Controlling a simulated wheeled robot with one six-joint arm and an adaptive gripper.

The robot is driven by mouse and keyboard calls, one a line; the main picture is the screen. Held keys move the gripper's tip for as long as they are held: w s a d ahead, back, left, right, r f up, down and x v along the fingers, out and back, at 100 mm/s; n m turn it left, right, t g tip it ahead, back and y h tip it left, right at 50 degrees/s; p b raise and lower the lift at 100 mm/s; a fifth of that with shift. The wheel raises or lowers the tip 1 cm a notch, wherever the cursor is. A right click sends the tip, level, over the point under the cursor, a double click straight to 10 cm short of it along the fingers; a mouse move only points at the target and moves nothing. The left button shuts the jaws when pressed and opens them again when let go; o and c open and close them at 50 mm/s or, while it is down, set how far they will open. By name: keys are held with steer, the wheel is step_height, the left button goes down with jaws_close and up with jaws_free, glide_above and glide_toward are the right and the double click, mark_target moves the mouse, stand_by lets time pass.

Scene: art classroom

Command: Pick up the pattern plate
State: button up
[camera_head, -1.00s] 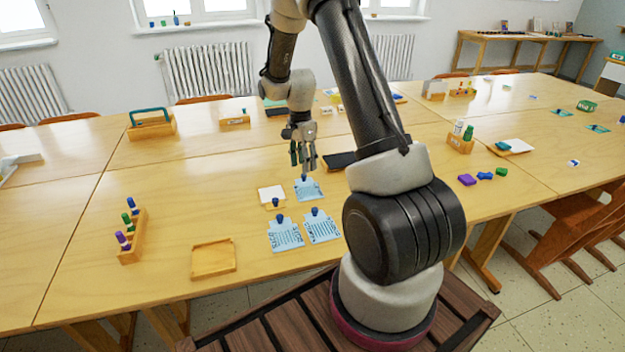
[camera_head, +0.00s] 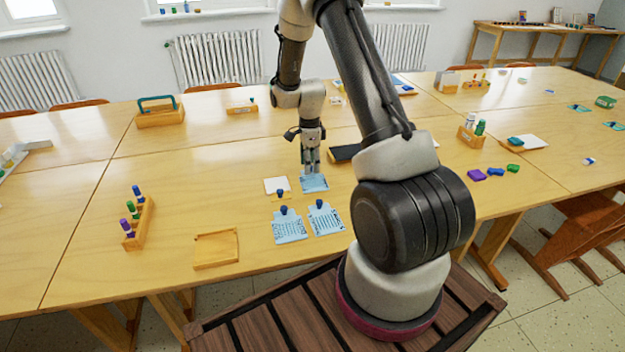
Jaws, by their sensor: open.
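Several light-blue plates lie on the table near its front edge. The back plate (camera_head: 314,184) lies under my gripper (camera_head: 311,172). The other two are the front left plate (camera_head: 290,230) and the front right plate (camera_head: 325,220), each with printed marks and a dark blue knob. I cannot tell which of them the task calls the pattern plate. My gripper is open and points straight down, its fingers low over the back plate. The back plate's knob is hidden by the fingers, and I cannot tell whether they touch it.
A white card (camera_head: 277,185) lies just left of the back plate. A shallow wooden tray (camera_head: 216,249) and a wooden rack with colored pegs (camera_head: 141,224) stand at the left. A black flat thing (camera_head: 345,152) lies right of the gripper. The left table area is mostly clear.

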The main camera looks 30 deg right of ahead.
steer(key=shift+f, duration=0.6)
jaws_close()
steer(key=shift+r, duration=0.15)
